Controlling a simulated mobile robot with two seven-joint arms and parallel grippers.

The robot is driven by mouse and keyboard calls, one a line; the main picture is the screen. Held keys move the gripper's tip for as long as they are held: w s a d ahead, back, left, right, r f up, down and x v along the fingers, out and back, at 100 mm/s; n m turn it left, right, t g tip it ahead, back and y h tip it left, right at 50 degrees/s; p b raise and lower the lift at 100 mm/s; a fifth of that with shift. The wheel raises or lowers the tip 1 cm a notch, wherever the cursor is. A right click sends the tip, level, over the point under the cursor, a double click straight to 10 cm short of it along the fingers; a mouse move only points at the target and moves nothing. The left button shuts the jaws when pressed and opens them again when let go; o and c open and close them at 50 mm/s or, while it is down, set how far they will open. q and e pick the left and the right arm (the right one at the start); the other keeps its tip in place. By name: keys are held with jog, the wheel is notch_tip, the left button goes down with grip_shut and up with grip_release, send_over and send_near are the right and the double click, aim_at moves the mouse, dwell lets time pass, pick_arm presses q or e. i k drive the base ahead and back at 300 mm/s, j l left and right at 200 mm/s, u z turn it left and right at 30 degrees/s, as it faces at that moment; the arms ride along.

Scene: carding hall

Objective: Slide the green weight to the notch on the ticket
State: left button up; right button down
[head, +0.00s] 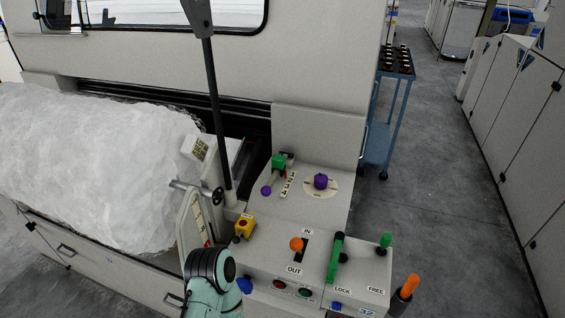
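The green weight (278,161) is a small block on the sloped grey panel, at the upper end of a short bar. A purple ball (266,190) is at the lower end of this bar. A pale strip with dark marks (288,184) lies just right of the bar; its marks are too small to read. A small card with print (201,149), possibly the ticket, sits on a white holder left of the panel. I cannot make out a notch on it. A teal arm link of mine shows at the bottom; no gripper fingers are visible.
A purple knob on a round dial (320,181) is right of the weight. Nearer are a yellow box (244,226), an orange knob (296,244) and a green lever (335,258). A tall black rod (217,110) rises left of the panel. Fluffy white fibre (95,165) fills the left.

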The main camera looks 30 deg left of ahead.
aim_at(278, 161)
jog(key=k+l+u, duration=0.1)
jog(key=u, duration=2.05)
jog(key=k+u, duration=0.1)
jog(key=k, duration=0.35)
